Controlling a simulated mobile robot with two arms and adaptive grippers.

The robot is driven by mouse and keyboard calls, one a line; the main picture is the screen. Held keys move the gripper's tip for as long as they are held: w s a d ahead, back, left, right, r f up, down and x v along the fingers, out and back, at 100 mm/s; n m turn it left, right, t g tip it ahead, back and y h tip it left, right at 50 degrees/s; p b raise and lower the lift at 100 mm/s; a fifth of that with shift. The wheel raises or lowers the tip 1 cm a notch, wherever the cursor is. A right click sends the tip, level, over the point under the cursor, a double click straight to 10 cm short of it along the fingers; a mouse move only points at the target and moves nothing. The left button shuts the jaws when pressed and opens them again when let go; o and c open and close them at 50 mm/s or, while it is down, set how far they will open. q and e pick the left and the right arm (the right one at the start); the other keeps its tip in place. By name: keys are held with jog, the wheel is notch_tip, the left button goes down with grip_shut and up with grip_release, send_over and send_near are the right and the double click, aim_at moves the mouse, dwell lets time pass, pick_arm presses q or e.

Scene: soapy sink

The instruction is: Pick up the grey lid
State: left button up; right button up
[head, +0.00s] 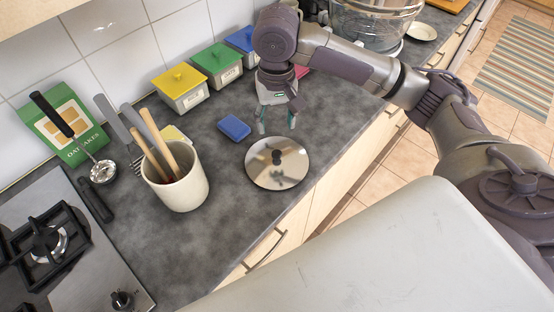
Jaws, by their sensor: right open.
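The grey lid (262,174) is a round, shiny disc with a dark knob (277,157) in its middle. It lies flat on the dark counter, close to the front edge. My right gripper (277,131) points down just behind the lid, its two fingers apart with nothing between them. The fingertips show a little above the knob in the picture and do not touch it. A reflection shows on the lid's surface. My left gripper does not show.
A blue sponge (234,128) lies left of the gripper. A cream utensil crock (180,190) stands left of the lid. Yellow-, green- and blue-lidded canisters (181,91) line the wall. A gas hob (75,262) is at lower left. A glass bowl (375,24) stands at the back.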

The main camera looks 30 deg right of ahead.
jog(key=p, duration=0.1)
send_over(277, 154)
notch_tip(277, 154, down, 8)
jog(key=shift+r, duration=0.1)
jog(key=shift+f+p, duration=0.8)
jog(key=shift+f, duration=2)
grip_shut()
